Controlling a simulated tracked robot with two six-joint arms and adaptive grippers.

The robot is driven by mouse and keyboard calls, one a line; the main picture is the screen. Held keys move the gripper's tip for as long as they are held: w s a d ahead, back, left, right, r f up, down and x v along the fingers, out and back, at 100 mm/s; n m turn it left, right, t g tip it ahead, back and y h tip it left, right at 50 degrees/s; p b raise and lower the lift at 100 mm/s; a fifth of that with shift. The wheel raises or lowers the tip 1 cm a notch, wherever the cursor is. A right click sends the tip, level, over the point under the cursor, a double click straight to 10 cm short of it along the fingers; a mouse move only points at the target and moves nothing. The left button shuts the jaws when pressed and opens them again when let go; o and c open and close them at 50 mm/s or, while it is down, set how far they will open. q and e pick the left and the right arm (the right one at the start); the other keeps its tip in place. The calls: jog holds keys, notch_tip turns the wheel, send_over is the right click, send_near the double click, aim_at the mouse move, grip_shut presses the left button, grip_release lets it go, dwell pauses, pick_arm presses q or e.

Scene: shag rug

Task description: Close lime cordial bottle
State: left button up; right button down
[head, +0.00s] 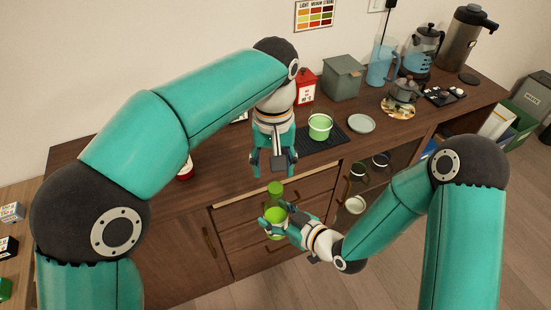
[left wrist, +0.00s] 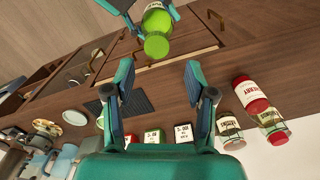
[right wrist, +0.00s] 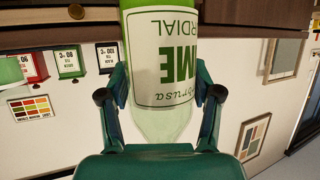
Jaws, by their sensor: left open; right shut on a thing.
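The lime cordial bottle (head: 275,215) is held in my right gripper (head: 273,222), in front of the drawers. Its upside-down "LIME CORDIAL" label (right wrist: 165,60) faces the right wrist camera, between the shut fingers (right wrist: 163,95). A green cap (head: 275,189) shows at the bottle's top; it points towards the camera in the left wrist view (left wrist: 157,45). I cannot tell how tightly it sits. My left gripper (head: 271,166) is open and empty, pointing down a little above and behind the cap, apart from it.
A green pail (head: 320,127) stands on a dark mat (head: 338,140) on the wooden counter, beside a pale plate (head: 361,123). A red canister (head: 305,87) is behind. Open air lies before the drawers.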

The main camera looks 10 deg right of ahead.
aim_at(275, 187)
pick_arm(q)
jog(key=n, duration=0.3)
jog(key=shift+r+n, duration=0.3)
jog(key=shift+n, duration=0.1)
jog(key=shift+d+r+n, duration=0.1)
jog(key=shift+r+n, duration=0.05)
jog(key=shift+n, duration=0.15)
jog(key=shift+w+d+r, duration=0.1)
jog(key=shift+r, duration=0.1)
jog(key=shift+f, duration=0.1)
jog(key=shift+f, duration=3.95)
